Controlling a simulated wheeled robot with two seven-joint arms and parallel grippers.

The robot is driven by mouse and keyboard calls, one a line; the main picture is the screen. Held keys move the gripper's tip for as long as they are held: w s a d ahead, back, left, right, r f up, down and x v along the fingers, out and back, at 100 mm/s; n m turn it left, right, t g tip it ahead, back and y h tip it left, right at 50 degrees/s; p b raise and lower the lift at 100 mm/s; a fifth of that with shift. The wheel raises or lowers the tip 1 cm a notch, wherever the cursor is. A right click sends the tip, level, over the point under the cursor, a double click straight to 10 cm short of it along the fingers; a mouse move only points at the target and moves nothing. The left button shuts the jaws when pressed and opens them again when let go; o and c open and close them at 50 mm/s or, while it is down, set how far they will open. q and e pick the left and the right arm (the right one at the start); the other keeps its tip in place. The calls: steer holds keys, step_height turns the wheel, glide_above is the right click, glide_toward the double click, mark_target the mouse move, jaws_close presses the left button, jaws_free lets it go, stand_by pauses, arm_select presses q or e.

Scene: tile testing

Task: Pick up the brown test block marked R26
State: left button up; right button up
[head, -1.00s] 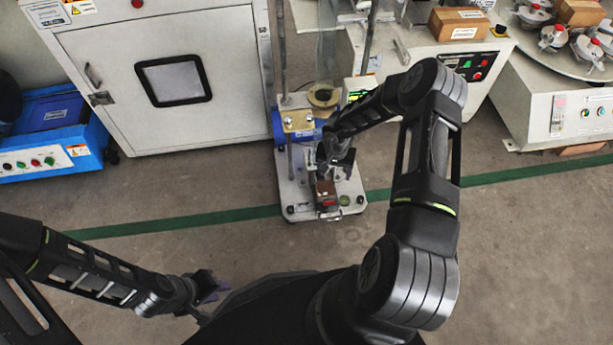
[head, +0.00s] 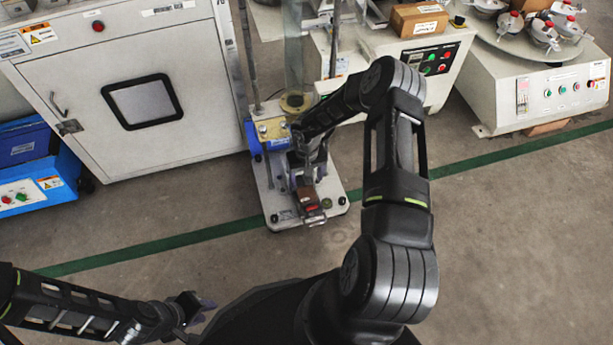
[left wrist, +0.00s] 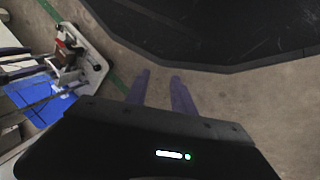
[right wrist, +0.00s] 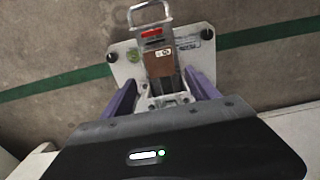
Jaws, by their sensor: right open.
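The brown test block (head: 307,196) sits on the small metal stand's base plate (head: 335,207), at its front part. In the right wrist view the block (right wrist: 160,66) has a small white label, too small to read, and lies between and just beyond the fingertips. My right gripper (right wrist: 163,84) is open, its purple fingers on either side of the block with gaps. In the head view the right gripper (head: 306,172) is at the block, partly hidden by its own arm. My left gripper (left wrist: 161,76) is open and empty over the floor, far from the block; it also shows in the head view (head: 205,308).
A metal handle with a red part (right wrist: 152,33) stands just beyond the block. The stand's upright posts (head: 247,60) rise behind it. A large white cabinet (head: 200,110) is at the left, and a white machine (head: 440,62) is behind. The floor in front is clear.

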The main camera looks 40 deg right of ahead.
mark_target(307, 193)
step_height(307, 193, down, 9)
steer(key=b, duration=0.7)
steer(key=shift+b, duration=0.3)
steer(key=shift+f, duration=0.5)
arm_select(q)
step_height(307, 193, down, 9)
steer(key=w, duration=0.1)
steer(key=shift+w+a+r, duration=0.15)
steer(key=shift+w+a, duration=0.2)
steer(key=shift+w, duration=0.05)
arm_select(e)
steer(key=shift+c, duration=0.4)
